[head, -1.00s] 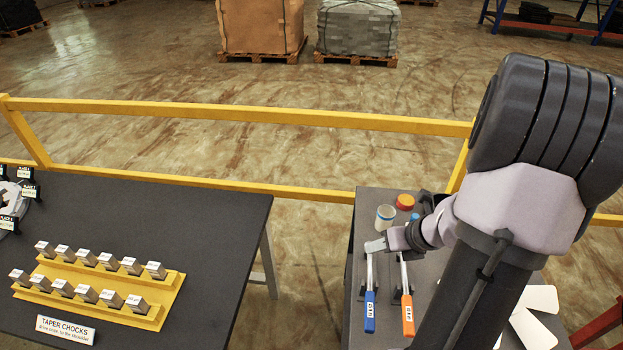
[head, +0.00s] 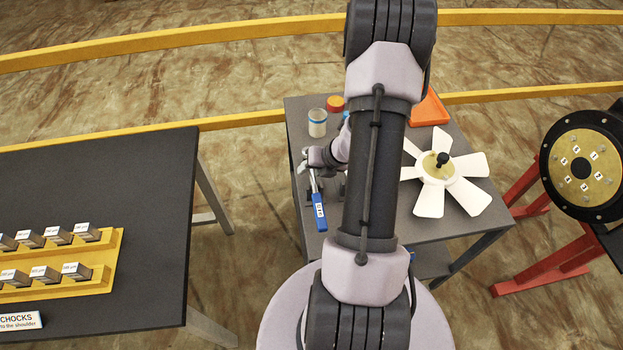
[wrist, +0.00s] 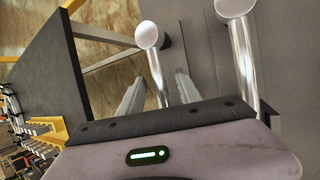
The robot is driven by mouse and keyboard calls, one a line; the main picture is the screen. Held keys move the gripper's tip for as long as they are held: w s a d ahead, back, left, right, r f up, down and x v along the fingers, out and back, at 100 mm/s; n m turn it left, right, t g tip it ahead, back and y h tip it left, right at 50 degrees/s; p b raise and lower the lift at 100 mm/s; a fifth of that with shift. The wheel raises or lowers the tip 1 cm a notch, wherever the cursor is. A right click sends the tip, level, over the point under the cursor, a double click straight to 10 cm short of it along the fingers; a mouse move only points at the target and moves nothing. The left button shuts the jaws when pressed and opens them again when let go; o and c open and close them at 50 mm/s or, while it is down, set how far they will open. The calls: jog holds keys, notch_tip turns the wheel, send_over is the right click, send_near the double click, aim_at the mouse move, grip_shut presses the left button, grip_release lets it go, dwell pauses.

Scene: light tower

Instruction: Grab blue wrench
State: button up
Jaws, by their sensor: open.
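The blue wrench (head: 319,212) lies near the left edge of the small grey table, its blue handle toward me and its metal shaft pointing away. Its head end is partly hidden by my gripper (head: 304,160) in the head view. In the wrist view, the blue wrench's chrome shaft (wrist: 158,70) with its round head runs between the two grey fingers of my gripper (wrist: 157,90). The fingers are open, one on each side of the shaft. Whether they touch it I cannot tell.
A second wrench's chrome shaft (wrist: 243,60) lies close to the right. A black table (head: 100,190) is at left.

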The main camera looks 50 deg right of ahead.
jog(key=shift+w+f, duration=0.15)
jog(key=shift+f, duration=0.15)
jog(key=shift+r, duration=0.15)
jog(key=shift+f, duration=0.25)
grip_shut()
dwell(1.5)
